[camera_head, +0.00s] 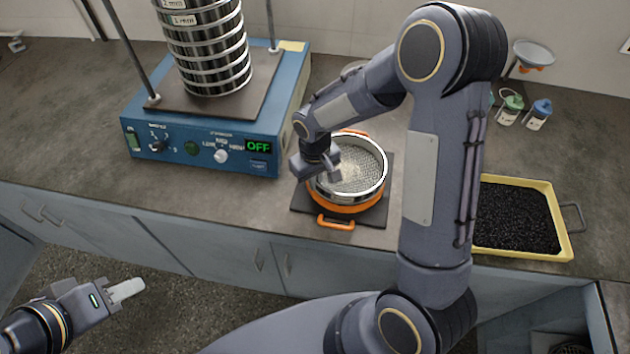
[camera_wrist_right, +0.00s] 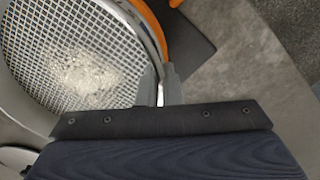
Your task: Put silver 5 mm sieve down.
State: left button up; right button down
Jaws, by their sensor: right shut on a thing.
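The silver sieve (camera_head: 380,184) is a round metal ring with a wire mesh and a heap of pale grains on it. It is over the orange round pan (camera_head: 347,208); I cannot tell whether it fully rests on it. My right gripper (camera_head: 328,168) is shut on the sieve's left rim. In the right wrist view its fingers (camera_wrist_right: 160,92) pinch the rim beside the mesh (camera_wrist_right: 75,50), and the orange pan (camera_wrist_right: 153,25) shows just outside the rim. The size label is not visible. My left gripper (camera_head: 127,290) is empty, in front of the counter; its finger gap is not clear.
A dark mat (camera_head: 303,199) lies under the orange pan. A blue shaker (camera_head: 190,145) showing OFF, with a tall sieve stack (camera_head: 215,60), stands to the left. A yellow tray (camera_head: 556,207) of black granules is at right. Small bottles (camera_head: 538,113) stand behind it.

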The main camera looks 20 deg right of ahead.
jog(key=shift+f, duration=0.75)
jog(key=shift+f, duration=0.25)
jog(key=c, duration=1.6)
grip_release()
jog(key=shift+r, duration=0.1)
jog(key=shift+r, duration=0.1)
